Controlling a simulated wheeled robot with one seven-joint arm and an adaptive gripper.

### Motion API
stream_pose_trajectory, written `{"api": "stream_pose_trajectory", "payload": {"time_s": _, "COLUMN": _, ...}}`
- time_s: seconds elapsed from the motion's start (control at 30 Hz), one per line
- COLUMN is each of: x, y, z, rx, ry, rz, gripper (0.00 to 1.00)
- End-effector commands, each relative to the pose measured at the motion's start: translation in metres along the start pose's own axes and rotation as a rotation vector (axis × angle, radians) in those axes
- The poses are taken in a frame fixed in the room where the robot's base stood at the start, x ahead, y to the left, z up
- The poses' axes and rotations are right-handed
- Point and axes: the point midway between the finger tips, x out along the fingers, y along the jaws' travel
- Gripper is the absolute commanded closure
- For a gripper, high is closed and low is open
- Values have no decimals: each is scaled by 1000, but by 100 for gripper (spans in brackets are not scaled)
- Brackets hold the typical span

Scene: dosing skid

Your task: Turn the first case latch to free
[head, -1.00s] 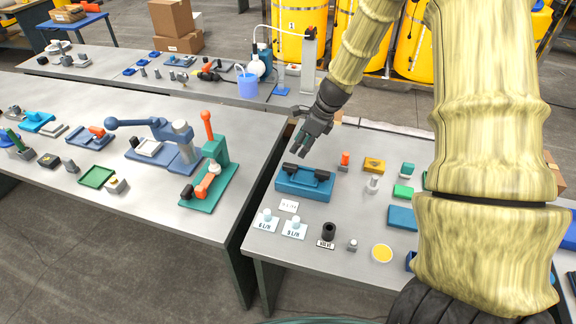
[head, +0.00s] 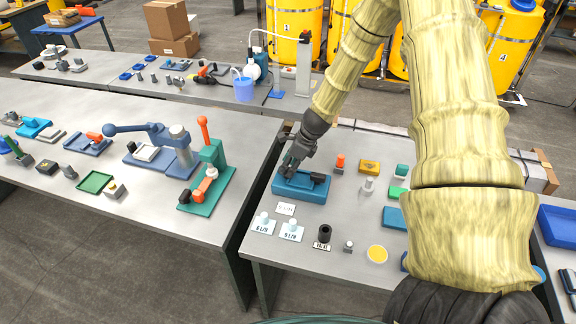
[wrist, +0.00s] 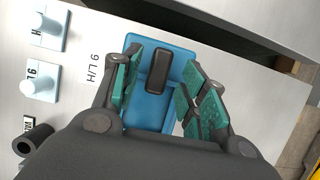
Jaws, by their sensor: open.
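A blue case (head: 300,190) with black latches on top lies on the right-hand table. Its right latch (head: 319,179) shows in the head view. My gripper (head: 288,170) is over the left end of the case and hides most of the left latch there. In the wrist view my gripper (wrist: 161,75) is open, with teal finger pads on both sides of one black latch (wrist: 159,68). The latch lies lengthwise between the pads, with blue case surface (wrist: 147,105) around it. I cannot tell whether the pads touch it. The rest of the case is hidden under the gripper.
White labelled plates with knobs (head: 264,222) and a black cylinder (head: 324,233) stand in front of the case. An orange-topped part (head: 340,162) and a yellow block (head: 369,167) are behind and right. A gap separates this table from the left one.

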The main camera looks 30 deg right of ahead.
Motion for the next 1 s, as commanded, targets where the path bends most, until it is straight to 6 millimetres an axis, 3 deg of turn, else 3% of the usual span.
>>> {"api": "stream_pose_trajectory", "payload": {"time_s": 0.2, "x": 12, "y": 0, "z": 0, "rx": 0, "ry": 0, "rz": 0, "gripper": 57}}
{"api": "stream_pose_trajectory", "payload": {"time_s": 0.57, "x": 14, "y": 0, "z": 0, "rx": -1, "ry": 0, "rz": -1, "gripper": 57}}
{"api": "stream_pose_trajectory", "payload": {"time_s": 0.8, "x": 14, "y": 0, "z": 0, "rx": -1, "ry": 0, "rz": -1, "gripper": 99}}
{"api": "stream_pose_trajectory", "payload": {"time_s": 1.0, "x": 14, "y": 0, "z": 0, "rx": -4, "ry": 0, "rz": 0, "gripper": 100}}
